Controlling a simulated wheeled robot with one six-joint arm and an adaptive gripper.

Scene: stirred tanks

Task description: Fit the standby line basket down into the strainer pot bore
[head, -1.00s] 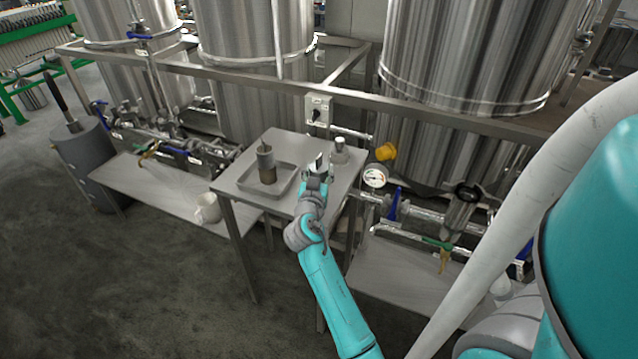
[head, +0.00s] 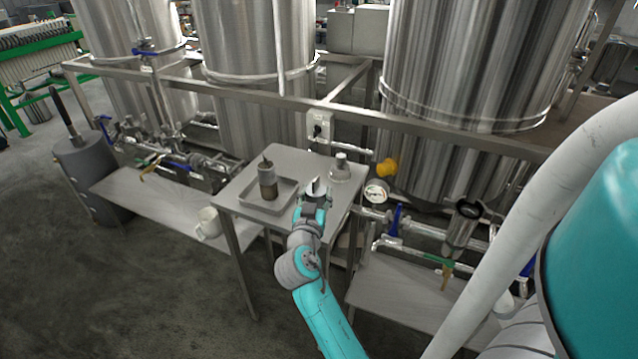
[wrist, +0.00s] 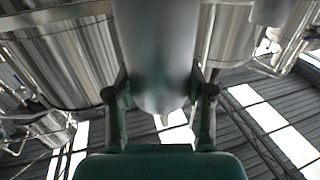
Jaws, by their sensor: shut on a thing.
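My gripper (head: 312,200) is in front of the right part of the small steel table, shut on a grey cylinder that looks like the basket (head: 314,187). In the wrist view the smooth grey cylinder (wrist: 158,50) fills the space between the two fingers. A brownish cylinder with a grey top (head: 267,183) stands in the tray.
The shallow tray (head: 285,204) is on the small table (head: 236,206), with a clear bottle-like thing (head: 341,170) behind my gripper. A pressure gauge (head: 376,192), a yellow part (head: 387,167) and a blue valve handle (head: 396,221) lie between table and pot.

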